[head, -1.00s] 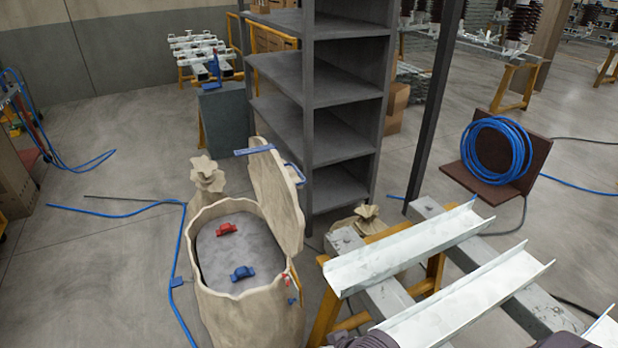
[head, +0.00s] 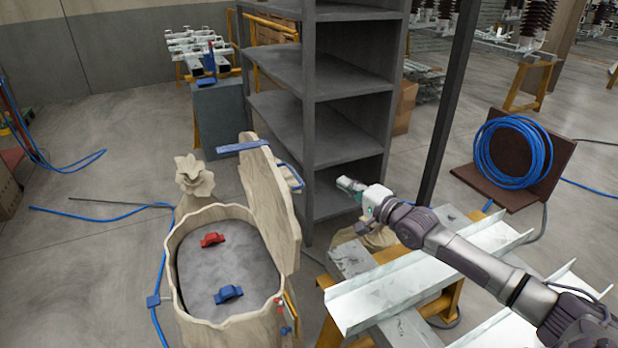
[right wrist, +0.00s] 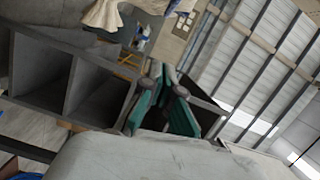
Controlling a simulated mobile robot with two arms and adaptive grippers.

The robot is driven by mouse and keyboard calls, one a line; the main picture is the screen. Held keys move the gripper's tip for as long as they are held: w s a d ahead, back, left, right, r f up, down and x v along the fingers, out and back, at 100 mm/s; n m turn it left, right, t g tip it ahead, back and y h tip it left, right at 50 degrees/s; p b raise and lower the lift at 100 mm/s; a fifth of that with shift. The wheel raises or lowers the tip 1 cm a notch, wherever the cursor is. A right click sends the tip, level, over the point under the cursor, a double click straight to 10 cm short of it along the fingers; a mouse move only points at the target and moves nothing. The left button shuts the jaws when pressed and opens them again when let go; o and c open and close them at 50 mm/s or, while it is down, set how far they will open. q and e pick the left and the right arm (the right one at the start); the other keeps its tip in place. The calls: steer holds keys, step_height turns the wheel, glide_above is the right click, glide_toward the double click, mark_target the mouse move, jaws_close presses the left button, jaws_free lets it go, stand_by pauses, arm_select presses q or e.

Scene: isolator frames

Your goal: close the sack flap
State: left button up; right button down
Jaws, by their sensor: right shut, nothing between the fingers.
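The beige sack (head: 188,323) stands open on the floor at the lower left of the head view. Its flap (head: 270,205) stands up at the sack's right rear side, with a blue strip (head: 243,147) at its top and a blue handle (head: 291,177) on its right edge. Inside are a red piece (head: 212,240) and a blue piece (head: 228,294) on a grey surface. My right gripper (head: 348,186) is shut and empty, right of the flap and apart from it. Its green-padded fingers show in the right wrist view (right wrist: 165,90). My left gripper is out of view.
A dark grey shelf (head: 310,110) stands close behind the flap. White metal channels (head: 430,275) on a yellow trestle lie under my right arm. A blue hose coil (head: 513,152) rests at the right. A blue cable (head: 100,214) crosses the open floor at left.

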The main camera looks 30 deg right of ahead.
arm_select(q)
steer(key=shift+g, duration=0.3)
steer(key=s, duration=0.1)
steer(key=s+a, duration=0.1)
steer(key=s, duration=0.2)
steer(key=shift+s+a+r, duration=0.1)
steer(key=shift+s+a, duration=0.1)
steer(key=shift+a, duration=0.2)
arm_select(e)
steer(key=w+a+f, duration=0.1)
steer(key=w+a, duration=0.5)
steer(key=w, duration=0.3)
steer(key=shift+w, duration=0.2)
